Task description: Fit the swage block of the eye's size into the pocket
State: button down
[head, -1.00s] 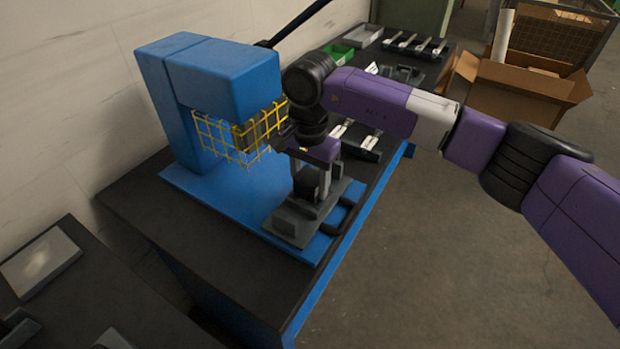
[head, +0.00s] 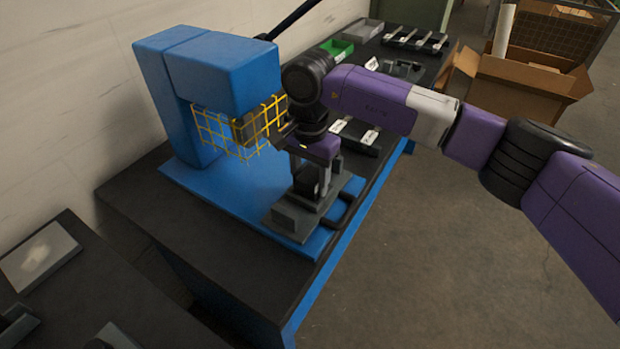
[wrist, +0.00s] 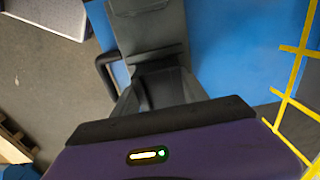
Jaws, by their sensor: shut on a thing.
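My gripper (head: 309,192) points down over the grey holder (head: 292,222) on the blue press base. It is shut on a dark block (head: 306,178), seen between the fingers in the head view. In the wrist view the fingers reach down at the grey holder (wrist: 150,35), and the dark block (wrist: 158,90) shows only in part. The block is low, at the holder's middle. I cannot tell whether it is seated in the pocket, as the fingers and wrist hide the contact.
The blue press (head: 215,75) with a yellow wire guard (head: 235,130) stands close left of my gripper. Open floor is on the right.

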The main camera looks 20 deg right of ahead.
jog(key=c, duration=0.7)
grip_release()
jog(key=shift+o, duration=0.9)
